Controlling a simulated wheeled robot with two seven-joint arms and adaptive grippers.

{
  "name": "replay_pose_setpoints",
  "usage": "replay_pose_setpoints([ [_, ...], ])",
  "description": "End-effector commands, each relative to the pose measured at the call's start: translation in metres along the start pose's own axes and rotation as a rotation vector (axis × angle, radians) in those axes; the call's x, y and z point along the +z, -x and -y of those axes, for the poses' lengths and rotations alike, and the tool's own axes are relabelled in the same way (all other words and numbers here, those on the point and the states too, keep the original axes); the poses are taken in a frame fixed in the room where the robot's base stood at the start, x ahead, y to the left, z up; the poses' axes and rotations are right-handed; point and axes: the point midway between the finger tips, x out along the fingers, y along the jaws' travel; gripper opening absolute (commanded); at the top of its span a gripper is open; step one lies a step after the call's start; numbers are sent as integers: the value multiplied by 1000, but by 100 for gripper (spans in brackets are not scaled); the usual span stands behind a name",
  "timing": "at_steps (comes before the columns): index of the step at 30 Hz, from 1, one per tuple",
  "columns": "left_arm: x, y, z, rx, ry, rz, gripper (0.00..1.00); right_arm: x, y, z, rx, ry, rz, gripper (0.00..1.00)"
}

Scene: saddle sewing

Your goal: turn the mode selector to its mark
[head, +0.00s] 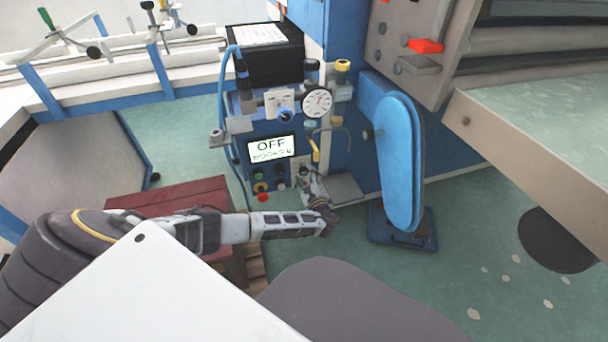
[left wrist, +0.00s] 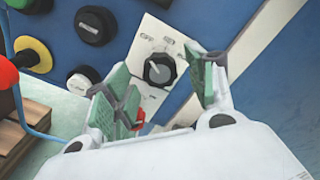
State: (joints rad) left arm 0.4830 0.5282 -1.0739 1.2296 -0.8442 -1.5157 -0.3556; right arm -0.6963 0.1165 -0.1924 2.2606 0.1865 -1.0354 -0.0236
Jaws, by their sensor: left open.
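The mode selector (left wrist: 159,69) is a black round knob on a white plate with small printed labels around its top. In the left wrist view it lies between and beyond the two fingers of my left gripper (left wrist: 166,78). The fingers with green pads are spread apart and hold nothing. I cannot tell whether they touch the knob, or exactly which label it points at. In the head view my left gripper (head: 313,188) is at the lower front of the blue machine panel and largely hides the selector. The lit display (head: 271,148) above reads OFF.
Green, yellow and red buttons (head: 262,197) sit left of the selector, with black ones (left wrist: 92,25) nearer. A blue hose (head: 229,110) runs down the panel's left side. A blue belt guard (head: 398,160) stands to the right. A dark red box (head: 170,193) is below left.

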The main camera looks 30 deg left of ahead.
Motion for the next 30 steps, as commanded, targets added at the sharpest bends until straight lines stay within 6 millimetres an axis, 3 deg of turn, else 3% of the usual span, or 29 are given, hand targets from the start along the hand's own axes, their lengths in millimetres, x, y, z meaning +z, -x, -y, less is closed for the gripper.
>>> replay_pose_setpoints([
  [9,0,-25,0,0,0,1,56,8,-16,-1,-14,-17,-34,40],
  [20,0,-27,0,0,0,0,55,7,-17,-1,-15,-19,-38,40],
  [30,0,-27,0,1,0,0,11,8,-17,-1,-15,-19,-38,40],
])
